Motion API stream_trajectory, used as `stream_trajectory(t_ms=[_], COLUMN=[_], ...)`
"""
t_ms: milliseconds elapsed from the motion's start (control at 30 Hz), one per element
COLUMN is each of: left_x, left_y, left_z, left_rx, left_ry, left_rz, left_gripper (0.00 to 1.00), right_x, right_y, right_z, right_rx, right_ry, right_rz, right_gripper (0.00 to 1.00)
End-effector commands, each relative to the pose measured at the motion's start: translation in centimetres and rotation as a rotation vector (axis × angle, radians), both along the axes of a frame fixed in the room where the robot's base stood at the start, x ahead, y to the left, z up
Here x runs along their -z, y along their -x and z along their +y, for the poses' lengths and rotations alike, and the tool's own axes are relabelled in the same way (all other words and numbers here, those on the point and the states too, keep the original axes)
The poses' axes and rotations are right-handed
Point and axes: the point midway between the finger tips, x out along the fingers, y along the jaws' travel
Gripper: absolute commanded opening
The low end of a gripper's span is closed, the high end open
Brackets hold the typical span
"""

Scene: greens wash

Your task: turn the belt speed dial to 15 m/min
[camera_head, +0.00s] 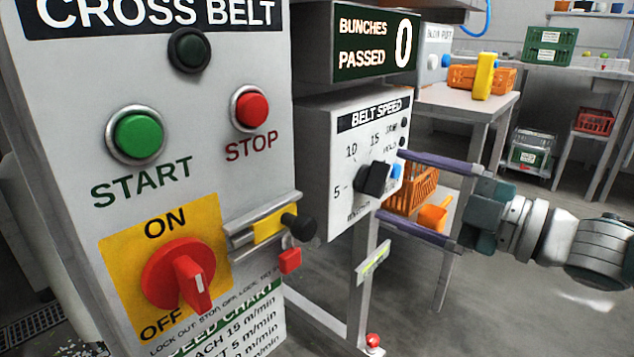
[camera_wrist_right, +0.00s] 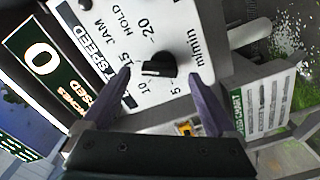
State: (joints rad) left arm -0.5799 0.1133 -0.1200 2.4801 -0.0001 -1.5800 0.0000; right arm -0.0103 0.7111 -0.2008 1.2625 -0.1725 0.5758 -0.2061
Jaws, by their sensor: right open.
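The belt speed dial (camera_head: 373,179) is a black knob on a white panel marked 5, 10, 15 and further marks, under a BELT SPEED label. It also shows in the right wrist view (camera_wrist_right: 158,66). I cannot tell for sure which number it points to. My right gripper (camera_head: 391,184) is open, with its two purple fingers reaching toward the panel from the right. In the wrist view its fingertips (camera_wrist_right: 160,76) stand on either side of the dial, with gaps to it; it is not gripped. My left gripper is not in view.
A counter (camera_head: 374,42) reading 0 sits above the dial panel. At left, the control box holds a green START button (camera_head: 139,136), a red STOP button (camera_head: 250,109) and a red rotary switch (camera_head: 185,275). An orange crate (camera_head: 412,190) stands behind my fingers.

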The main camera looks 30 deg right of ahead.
Motion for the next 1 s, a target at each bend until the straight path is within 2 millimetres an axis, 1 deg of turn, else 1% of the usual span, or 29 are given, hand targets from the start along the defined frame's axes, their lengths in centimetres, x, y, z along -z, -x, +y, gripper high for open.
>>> stream_trajectory(t_ms=[33, 200, 300, 400, 567, 1000], left_x=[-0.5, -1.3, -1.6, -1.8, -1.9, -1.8], left_y=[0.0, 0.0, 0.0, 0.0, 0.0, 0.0], left_z=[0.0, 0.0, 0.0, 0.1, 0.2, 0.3], left_rx=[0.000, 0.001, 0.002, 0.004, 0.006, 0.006], left_ry=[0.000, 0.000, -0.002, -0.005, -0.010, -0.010], left_rz=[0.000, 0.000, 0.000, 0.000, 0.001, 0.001], left_gripper=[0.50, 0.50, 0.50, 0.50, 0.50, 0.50], right_x=[-0.2, -0.1, -0.1, -0.1, -0.1, 0.0], right_y=[0.9, 4.0, 5.5, 6.6, 7.3, 7.3], right_z=[-0.4, -1.7, -2.3, -2.7, -3.0, -3.0], right_rx=[0.001, 0.001, 0.001, 0.000, 0.000, 0.000], right_ry=[0.001, 0.000, 0.002, 0.001, 0.001, 0.001], right_rz=[0.005, 0.006, 0.004, 0.002, 0.000, 0.000], right_gripper=[0.93, 0.93, 0.93, 0.93, 0.93, 0.93])
